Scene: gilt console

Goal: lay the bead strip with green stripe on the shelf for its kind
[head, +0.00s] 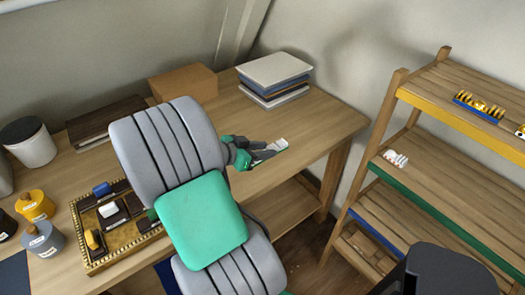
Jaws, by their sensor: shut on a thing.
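My gripper (258,154) is over the right part of the wooden table, shut on a small bead strip (277,147) with whitish beads and a green edge. The shelf rack stands at the right. Its upper shelf has a yellow front edge (455,121), its middle shelf a green front edge (440,222), and a lower shelf a blue front edge (377,234). The strip is well left of the rack. A white beaded piece (396,159) lies at the left end of the green-edged shelf. A strip with yellow pieces and a blue edge (479,107) lies on the yellow-edged shelf.
A stack of books (274,78) and a brown box (183,82) stand at the table's back. A gilt tray (97,262) with several small pieces, several pots and a white canister (29,143) are at the left. Much of the green-edged shelf is bare.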

